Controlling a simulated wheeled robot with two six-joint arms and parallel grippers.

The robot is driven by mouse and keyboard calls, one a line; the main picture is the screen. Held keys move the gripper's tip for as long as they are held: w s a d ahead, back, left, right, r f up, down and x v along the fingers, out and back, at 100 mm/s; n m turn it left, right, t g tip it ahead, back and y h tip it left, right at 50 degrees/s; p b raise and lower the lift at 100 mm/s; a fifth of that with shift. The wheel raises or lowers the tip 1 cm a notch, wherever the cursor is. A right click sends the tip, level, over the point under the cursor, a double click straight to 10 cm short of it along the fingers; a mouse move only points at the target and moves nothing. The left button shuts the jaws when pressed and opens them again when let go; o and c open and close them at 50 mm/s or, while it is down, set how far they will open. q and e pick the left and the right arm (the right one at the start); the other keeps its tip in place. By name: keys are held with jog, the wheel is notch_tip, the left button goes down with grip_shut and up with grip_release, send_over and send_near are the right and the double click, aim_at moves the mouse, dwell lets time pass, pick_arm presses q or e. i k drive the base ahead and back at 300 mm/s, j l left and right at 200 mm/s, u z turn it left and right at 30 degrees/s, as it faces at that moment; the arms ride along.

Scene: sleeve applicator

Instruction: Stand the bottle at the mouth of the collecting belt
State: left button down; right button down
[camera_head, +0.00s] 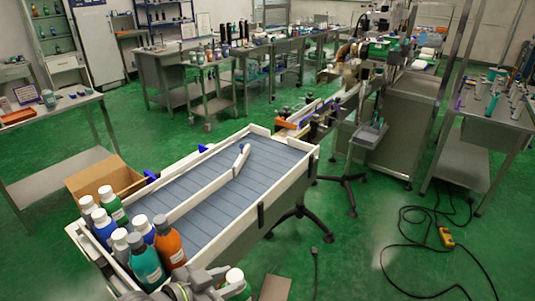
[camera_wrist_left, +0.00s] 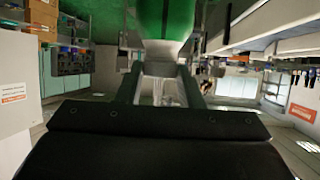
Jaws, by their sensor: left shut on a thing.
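My left gripper (camera_head: 222,281) is at the bottom of the head view, shut on a green bottle (camera_head: 236,284) with a white cap. The bottle also shows between the fingers in the left wrist view (camera_wrist_left: 166,18). In the head view it looks upright, beside the near right corner of the collecting belt (camera_head: 226,207); its lower part is hidden or out of frame. The belt is blue-grey with white side walls and a slanted white inner rail (camera_head: 207,186). I cannot tell how high the bottle is. My right gripper is not in view.
Several capped bottles, including an orange one (camera_head: 170,243) and a teal one (camera_head: 146,264), stand at the belt's near left end. An open cardboard box (camera_head: 104,178) is beside the left wall. Much of the belt is bare. A cable and yellow control (camera_head: 446,237) lie on the floor right.

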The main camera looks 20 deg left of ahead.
aim_at(270, 148)
jog(key=i+l+u, duration=0.15)
jog(key=i+l, duration=0.35)
jog(key=i+l+u, duration=0.15)
jog(key=i+l, duration=0.25)
jog(key=l, duration=0.2)
